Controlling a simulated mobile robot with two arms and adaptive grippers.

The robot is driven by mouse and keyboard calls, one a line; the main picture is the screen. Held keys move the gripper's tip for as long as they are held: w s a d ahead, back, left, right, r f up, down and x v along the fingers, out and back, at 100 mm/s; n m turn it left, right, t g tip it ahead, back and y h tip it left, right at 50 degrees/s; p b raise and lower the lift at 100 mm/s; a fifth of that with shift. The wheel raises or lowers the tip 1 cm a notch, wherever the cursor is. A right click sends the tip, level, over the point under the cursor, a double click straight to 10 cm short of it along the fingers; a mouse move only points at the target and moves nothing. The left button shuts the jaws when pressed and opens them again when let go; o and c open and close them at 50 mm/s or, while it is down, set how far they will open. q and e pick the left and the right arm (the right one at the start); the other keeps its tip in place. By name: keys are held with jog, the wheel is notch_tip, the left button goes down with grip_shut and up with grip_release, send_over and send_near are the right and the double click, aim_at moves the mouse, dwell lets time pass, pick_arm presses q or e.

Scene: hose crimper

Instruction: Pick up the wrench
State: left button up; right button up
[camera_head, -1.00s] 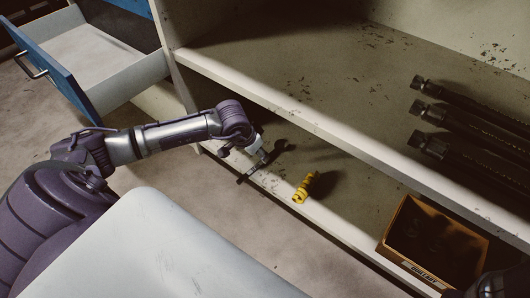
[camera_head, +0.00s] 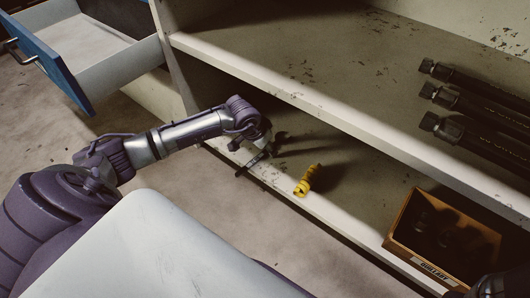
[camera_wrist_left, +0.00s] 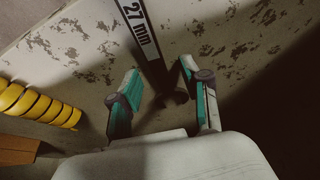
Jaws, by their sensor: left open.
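The dark wrench (camera_head: 246,168) lies on the lower shelf near its front edge, partly hidden in the head view by my left gripper (camera_head: 266,148). In the left wrist view, the wrench (camera_wrist_left: 140,35) has a white label reading "27 mm". It runs down between the two teal-padded fingers of my left gripper (camera_wrist_left: 160,73). The fingers are apart, one on either side of the wrench, with gaps visible between. Whether they touch it lower down cannot be told.
A yellow coiled piece (camera_head: 307,180) lies just right of the wrench. A wooden box (camera_head: 398,232) stands farther right on the lower shelf. Dark hoses (camera_head: 470,95) lie on the upper shelf (camera_head: 290,93), whose edge overhangs behind the gripper. An open blue drawer (camera_head: 52,62) is at upper left.

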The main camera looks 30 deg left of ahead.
pick_arm(q)
jog(key=shift+f, duration=0.1)
grip_shut()
dwell(0.4)
